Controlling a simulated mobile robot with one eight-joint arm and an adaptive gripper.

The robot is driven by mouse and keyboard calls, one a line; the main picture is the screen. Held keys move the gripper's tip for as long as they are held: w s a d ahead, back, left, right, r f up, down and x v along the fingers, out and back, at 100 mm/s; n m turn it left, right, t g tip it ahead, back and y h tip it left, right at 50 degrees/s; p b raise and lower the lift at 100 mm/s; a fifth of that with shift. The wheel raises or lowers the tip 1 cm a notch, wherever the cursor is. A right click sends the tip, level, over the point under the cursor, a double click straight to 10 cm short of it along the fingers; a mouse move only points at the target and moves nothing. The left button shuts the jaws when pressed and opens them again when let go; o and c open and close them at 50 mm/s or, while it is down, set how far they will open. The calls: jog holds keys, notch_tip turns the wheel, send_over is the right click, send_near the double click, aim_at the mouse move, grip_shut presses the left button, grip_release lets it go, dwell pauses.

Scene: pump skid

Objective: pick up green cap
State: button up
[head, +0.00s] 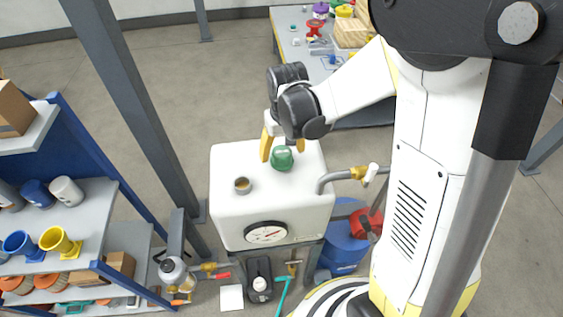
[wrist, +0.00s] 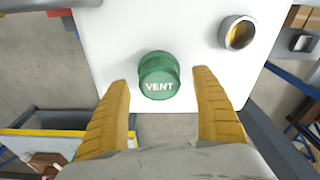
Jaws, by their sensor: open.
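The green cap (head: 282,158) sits on top of the white tank (head: 240,215). In the wrist view the green cap (wrist: 158,76) shows the word "VENT" and lies between and just beyond the fingertips. My gripper (head: 270,143) is above the tank beside the cap, pointing down. In the wrist view my gripper (wrist: 162,76) has its two yellow fingers spread wide, with nothing between them touching. I cannot tell the exact height of the fingertips over the tank.
An open round port (head: 242,185) with a metal rim stands on the tank left of the cap. A pipe with a valve (head: 358,173) leaves the tank's right side. A gauge (head: 266,232) is on its front. Shelves (head: 75,215) stand at left, a workbench (head: 290,42) behind.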

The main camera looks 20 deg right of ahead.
jog(key=shift+w+f, duration=0.2)
jog(key=shift+f, duration=1)
jog(key=c, duration=1.4)
jog(key=shift+r, duration=0.15)
jog(key=shift+c, duration=0.2)
notch_tip(320, 180, up, 4)
jog(key=shift+r+p, duration=0.2)
jog(key=shift+p, duration=0.45)
jog(key=s+d+r, duration=0.2)
jog(key=s, duration=0.1)
jog(key=s+d+r+p, duration=0.1)
jog(key=s+d+r, duration=0.1)
jog(key=s, duration=0.1)
jog(key=s+d+r+p, duration=0.1)
jog(key=s+d+r, duration=0.1)
jog(key=s, duration=0.1)
jog(key=shift+s+d+r, duration=0.2)
jog(key=shift+s+d, duration=0.15)
jog(key=shift+w, duration=0.1)
